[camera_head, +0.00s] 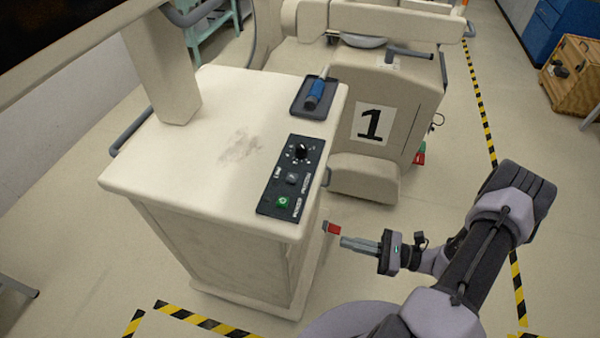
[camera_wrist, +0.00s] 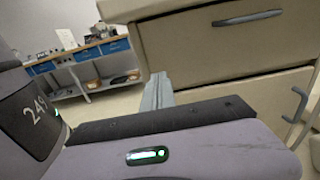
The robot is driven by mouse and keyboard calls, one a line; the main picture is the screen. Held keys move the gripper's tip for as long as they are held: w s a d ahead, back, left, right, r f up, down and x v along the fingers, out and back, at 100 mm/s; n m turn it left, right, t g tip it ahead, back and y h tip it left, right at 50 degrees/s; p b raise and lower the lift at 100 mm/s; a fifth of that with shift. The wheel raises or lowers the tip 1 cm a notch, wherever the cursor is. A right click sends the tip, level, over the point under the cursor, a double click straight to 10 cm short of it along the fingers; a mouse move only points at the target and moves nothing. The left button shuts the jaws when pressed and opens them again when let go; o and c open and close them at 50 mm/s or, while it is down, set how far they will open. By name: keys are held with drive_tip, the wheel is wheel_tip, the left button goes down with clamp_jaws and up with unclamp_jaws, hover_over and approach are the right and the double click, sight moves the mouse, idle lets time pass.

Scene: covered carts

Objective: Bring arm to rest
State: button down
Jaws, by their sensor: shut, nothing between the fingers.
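My gripper (camera_head: 349,243) is shut and empty at the end of my arm, in the head view right of the cream cart (camera_head: 225,135). Its fingertips point left toward the cart's right side, close to a small red and grey part (camera_head: 331,228); I cannot tell whether they touch it. In the wrist view my gripper's closed fingers (camera_wrist: 157,92) point away from the camera toward a beige drawer front (camera_wrist: 225,45) with a grey handle. The arm is bent, with its elbow at the right of the head view.
The cart top carries a black control panel (camera_head: 292,178) and a blue-handled tool on a dark tray (camera_head: 303,109). Behind stands a beige machine marked "1" (camera_head: 388,85). Yellow-black tape (camera_head: 480,95) marks the floor. A wooden crate (camera_head: 572,85) stands at the far right.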

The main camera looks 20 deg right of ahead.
drive_tip(key=a+r+n+g+h, duration=0.35)
drive_tip(key=r+n+g, duration=0.2)
drive_tip(key=r, duration=0.35)
drive_tip(key=a+r+n+g+h, duration=0.2)
drive_tip(key=a+r+n+g, duration=0.4)
drive_tip(key=r, duration=0.4)
drive_tip(key=s+a+r+n+t+h, duration=0.2)
drive_tip(key=s+r+n+t+h, duration=0.1)
drive_tip(key=r, duration=0.3)
drive_tip(key=s+a+r+n+t+h, duration=0.3)
drive_tip(key=s+r+n+t+h, duration=0.1)
drive_tip(key=r, duration=0.3)
drive_tip(key=shift+s+a+n, duration=0.25)
drive_tip(key=shift+n, duration=0.6)
drive_tip(key=shift+t+h, duration=0.25)
